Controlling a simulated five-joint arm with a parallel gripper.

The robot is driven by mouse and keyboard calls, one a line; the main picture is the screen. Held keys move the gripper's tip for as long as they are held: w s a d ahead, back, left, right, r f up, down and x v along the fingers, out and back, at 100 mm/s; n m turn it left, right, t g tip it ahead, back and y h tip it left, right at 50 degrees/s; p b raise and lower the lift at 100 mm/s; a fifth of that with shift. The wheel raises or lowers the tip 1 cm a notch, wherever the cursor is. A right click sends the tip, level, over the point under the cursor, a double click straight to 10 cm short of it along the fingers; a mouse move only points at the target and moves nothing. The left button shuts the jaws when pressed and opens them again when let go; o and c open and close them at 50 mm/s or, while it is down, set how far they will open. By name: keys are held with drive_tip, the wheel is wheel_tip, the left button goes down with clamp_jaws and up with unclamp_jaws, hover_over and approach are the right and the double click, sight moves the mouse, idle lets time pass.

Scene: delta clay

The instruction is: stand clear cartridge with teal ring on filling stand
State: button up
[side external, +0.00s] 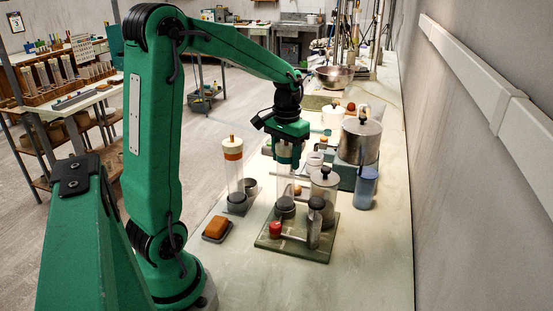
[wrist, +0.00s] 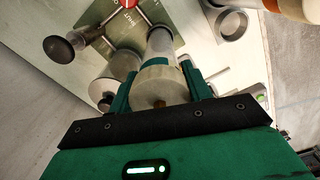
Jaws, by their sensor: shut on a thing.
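My gripper (side external: 289,158) is shut on the upper end of a clear cartridge (side external: 286,183), which hangs upright below the fingers. In the wrist view, the cartridge's pale cap (wrist: 158,84) with a brass tip lies between the fingers (wrist: 158,88). The filling stand is a green plate (side external: 266,243) with a dark round cup (side external: 285,209), a red knob (side external: 275,228) and a metal post. The cartridge's lower end lines up with the cup; I cannot tell whether it is seated.
A clear cartridge with an orange ring (side external: 233,155) stands left, beside a grey cup (side external: 251,186). An orange block (side external: 216,226) lies in a small tray. The front bench is clear.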

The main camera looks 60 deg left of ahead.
drive_tip(key=o, duration=1.4)
drive_tip(key=shift+r, duration=0.1)
drive_tip(key=shift+r, duration=3.85)
drive_tip(key=s+d+m+t, duration=0.1)
drive_tip(key=s+d+t, duration=0.1)
drive_tip(key=s+d, duration=0.2)
drive_tip(key=s+d+m+t, duration=0.1)
drive_tip(key=s+d+m, duration=0.1)
drive_tip(key=s+d, duration=0.2)
drive_tip(key=s+d+f+m+t, duration=0.1)
drive_tip(key=s+d, duration=0.3)
drive_tip(key=d, duration=0.4)
drive_tip(key=shift+s+m+t, duration=0.15)
drive_tip(key=shift+m+t, duration=0.15)
drive_tip(key=shift+t, duration=0.5)
